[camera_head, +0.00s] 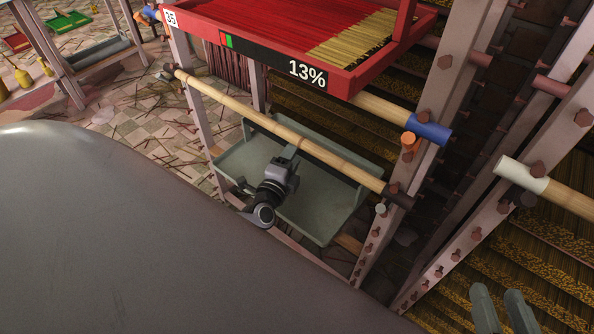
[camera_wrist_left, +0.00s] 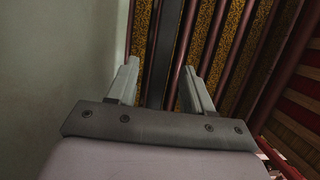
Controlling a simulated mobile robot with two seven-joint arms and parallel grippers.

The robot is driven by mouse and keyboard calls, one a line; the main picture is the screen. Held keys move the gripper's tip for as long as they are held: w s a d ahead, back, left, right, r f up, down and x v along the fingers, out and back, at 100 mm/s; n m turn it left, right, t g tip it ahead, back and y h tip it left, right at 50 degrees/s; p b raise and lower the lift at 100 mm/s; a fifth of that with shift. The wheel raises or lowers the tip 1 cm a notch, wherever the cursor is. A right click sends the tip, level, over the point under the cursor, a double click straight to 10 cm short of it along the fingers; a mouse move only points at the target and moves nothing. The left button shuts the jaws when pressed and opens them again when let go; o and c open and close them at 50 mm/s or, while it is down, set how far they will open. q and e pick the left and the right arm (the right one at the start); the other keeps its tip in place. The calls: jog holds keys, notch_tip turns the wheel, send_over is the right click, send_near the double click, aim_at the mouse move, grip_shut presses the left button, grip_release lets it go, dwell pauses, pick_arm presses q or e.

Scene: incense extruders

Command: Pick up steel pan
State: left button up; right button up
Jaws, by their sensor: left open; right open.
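The steel pan (camera_head: 325,212) is a wide, shallow grey-green tray. It sits low in the rack frame, under a wooden rod and the red tray. My left gripper (camera_head: 290,156) is over the pan in the head view, and its wrist hides part of the pan. In the left wrist view its two fingers (camera_wrist_left: 160,88) are apart with nothing between them. A plain grey-green surface fills the left of that view; I cannot tell whether it is the pan. My right gripper (camera_head: 503,310) is open and empty at the bottom right, away from the pan.
A wooden rod (camera_head: 320,150) crosses above the pan. A red tray (camera_head: 350,75) of incense sticks, marked 13%, hangs higher. Bolted rack posts (camera_head: 395,215) stand right of the pan. Tiled floor (camera_head: 130,115) with scattered sticks lies at left.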

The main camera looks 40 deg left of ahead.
pick_arm(q)
jog(key=shift+x, duration=0.75)
grip_shut()
jog(key=shift+r, duration=0.1)
jog(key=shift+r, duration=0.1)
